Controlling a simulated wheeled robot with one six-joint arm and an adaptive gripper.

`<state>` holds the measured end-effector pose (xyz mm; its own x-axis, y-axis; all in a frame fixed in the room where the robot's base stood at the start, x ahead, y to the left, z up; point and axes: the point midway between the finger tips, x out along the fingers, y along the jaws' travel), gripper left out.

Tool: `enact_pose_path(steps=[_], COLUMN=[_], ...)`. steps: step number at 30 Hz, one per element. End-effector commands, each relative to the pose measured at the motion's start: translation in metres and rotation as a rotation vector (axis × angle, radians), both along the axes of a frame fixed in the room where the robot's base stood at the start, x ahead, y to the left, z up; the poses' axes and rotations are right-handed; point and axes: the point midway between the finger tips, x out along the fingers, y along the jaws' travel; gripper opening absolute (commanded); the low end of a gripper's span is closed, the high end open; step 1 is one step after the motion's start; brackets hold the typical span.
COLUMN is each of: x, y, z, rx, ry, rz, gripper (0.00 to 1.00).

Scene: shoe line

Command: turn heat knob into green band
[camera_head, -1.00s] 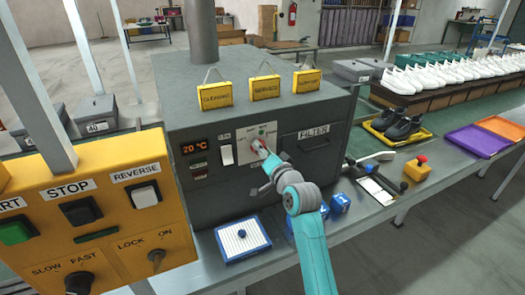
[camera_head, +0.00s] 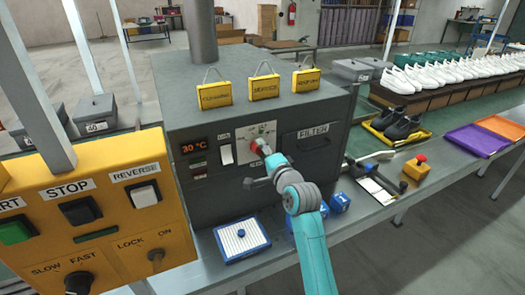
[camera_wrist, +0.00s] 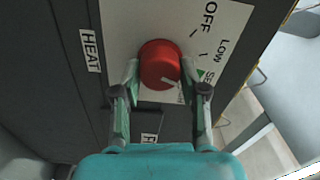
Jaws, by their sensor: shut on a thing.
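The red heat knob (camera_wrist: 158,60) sits on a white dial plate (camera_wrist: 120,22) on the front of the dark oven (camera_head: 250,195). My gripper (camera_wrist: 160,80) is shut on the knob, one finger on each side. In the wrist view a white pointer line on the knob points down and to the right. A small green mark (camera_wrist: 203,73) shows right of the knob, partly behind the right finger. Part of the dial's print is hidden by the fingers. In the head view my gripper (camera_head: 264,148) covers much of the knob. The red display (camera_head: 194,145) reads 30 °C.
A white rocker switch (camera_head: 226,154) is left of the dial, and a FILTER panel (camera_head: 312,140) is right of it. A yellow control box (camera_head: 100,215) stands at the left front.

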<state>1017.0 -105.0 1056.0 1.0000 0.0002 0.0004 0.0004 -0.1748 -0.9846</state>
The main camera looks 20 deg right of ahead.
Motion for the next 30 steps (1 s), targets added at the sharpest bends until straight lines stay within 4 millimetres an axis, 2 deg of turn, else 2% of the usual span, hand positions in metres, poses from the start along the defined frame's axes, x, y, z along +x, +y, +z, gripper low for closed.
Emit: enact_pose_path(steps=[11, 12, 14, 25, 30], x=[0.0, 0.0, 0.0, -0.003, -0.023], y=[-0.001, -0.001, 0.0, 0.0, -0.001], z=[-0.001, -0.001, -0.001, 0.0, -0.001], rx=[0.002, 0.002, 0.002, 0.001, 0.001], ry=[0.002, 0.002, 0.002, 0.001, 0.002], rz=[-0.001, -0.001, -0.001, 0.0, -0.001], gripper=[0.08, 0.53, 0.67, 0.67, 0.67])
